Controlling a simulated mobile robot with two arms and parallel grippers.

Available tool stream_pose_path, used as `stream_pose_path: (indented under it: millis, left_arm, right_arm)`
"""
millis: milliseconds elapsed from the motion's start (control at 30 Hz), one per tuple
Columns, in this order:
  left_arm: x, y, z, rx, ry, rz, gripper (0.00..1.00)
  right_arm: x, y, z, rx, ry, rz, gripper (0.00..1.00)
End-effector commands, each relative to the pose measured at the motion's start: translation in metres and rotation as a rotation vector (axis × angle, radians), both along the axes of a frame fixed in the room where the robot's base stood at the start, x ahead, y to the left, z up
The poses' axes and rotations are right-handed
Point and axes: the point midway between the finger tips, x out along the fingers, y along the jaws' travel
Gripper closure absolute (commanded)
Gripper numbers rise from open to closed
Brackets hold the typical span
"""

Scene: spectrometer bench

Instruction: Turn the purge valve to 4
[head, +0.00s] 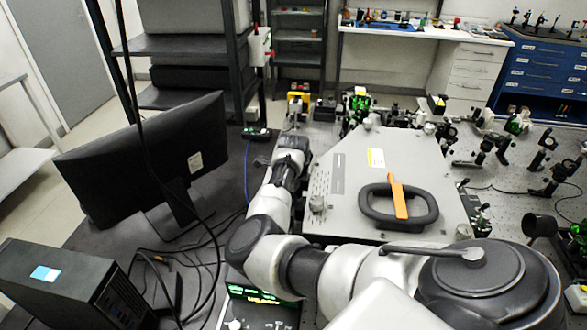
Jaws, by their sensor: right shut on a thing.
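My right arm comes in from the lower right, bends at the left of the grey instrument housing and reaches away from me. My right gripper (293,126) is at its far end, beyond the housing's left edge. It is shut on the purge valve, whose knob and scale are largely hidden behind the gripper and wrist. I cannot read the valve's setting. A small yellow fixture (299,98) shows just beyond the gripper. My left gripper is not in view.
The grey housing (350,160) carries a black-handled part with an orange strip (397,197). A black monitor (150,160) and computer box (70,285) stand at left, with loose cables. Optical mounts crowd the bench at right. A lit display (255,294) lies below my arm.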

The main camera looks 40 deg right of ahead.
Motion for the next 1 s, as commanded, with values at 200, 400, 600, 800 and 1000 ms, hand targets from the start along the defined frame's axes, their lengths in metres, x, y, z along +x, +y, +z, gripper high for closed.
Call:
stream_pose_path:
  millis: [200, 400, 600, 800, 1000]
  left_arm:
    - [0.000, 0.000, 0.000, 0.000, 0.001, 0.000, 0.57]
    - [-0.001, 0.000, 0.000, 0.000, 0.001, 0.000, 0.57]
    - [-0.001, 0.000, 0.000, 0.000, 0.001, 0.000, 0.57]
    - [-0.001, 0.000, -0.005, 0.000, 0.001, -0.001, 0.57]
    - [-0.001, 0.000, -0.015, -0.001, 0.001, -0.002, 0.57]
  right_arm:
    - [0.001, -0.001, 0.001, -0.002, -0.002, 0.002, 0.75]
    - [0.001, -0.001, 0.001, -0.001, -0.002, 0.002, 0.54]
    - [0.000, 0.000, 0.001, -0.002, -0.001, 0.002, 0.54]
    - [0.001, -0.001, 0.018, -0.004, -0.004, 0.002, 0.54]
    - [0.001, 0.000, 0.058, -0.003, -0.006, 0.002, 0.54]
